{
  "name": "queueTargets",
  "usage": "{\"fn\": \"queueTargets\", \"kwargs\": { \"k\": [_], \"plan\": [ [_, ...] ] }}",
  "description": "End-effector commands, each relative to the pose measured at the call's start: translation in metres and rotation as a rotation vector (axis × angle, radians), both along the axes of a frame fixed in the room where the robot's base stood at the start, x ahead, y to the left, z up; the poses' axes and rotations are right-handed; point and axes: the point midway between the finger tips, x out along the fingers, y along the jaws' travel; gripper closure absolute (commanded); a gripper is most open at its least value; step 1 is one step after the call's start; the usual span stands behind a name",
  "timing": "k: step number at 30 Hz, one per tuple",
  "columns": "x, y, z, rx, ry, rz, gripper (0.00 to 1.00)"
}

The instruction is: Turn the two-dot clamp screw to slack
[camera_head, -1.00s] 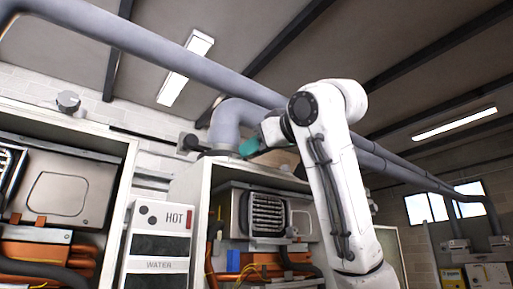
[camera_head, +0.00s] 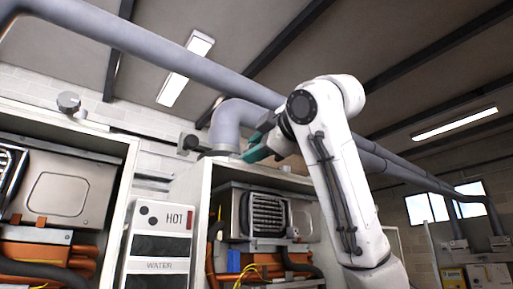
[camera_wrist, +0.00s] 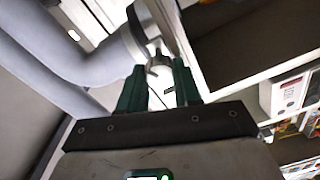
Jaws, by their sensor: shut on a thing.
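The flue pipe (camera_head: 228,122) bends down to a pale collar (camera_head: 222,150) on top of the middle heater cabinet. My gripper (camera_head: 248,150), with teal fingers, is at the right side of this collar. In the wrist view, my gripper (camera_wrist: 157,68) has its two green fingers at either side of a small grey clamp screw part (camera_wrist: 155,62) at the pipe's foot, and it is shut on it. The screw is hidden behind the fingers in the head view.
A dark knob (camera_head: 188,142) sticks out left of the collar. Another round knob (camera_head: 68,101) stands above the left cabinet (camera_head: 130,165). A long grey pipe (camera_head: 170,60) crosses overhead. The wrist view shows the cabinet edge (camera_wrist: 215,88) close to the right finger.

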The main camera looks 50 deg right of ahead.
Motion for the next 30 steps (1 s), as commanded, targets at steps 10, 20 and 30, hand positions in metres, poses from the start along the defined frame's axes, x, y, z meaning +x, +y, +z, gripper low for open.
{"fn": "queueTargets", "kwargs": {
  "k": [10, 20, 30],
  "plan": [
    [-0.0002, 0.0017, -0.0003, -0.321, 0.091, 0.002, 0.98],
    [0.0003, 0.0022, -0.0019, -0.600, 0.173, 0.003, 0.98],
    [0.0007, 0.0023, -0.0031, -0.785, 0.229, 0.004, 0.98]
  ]
}}
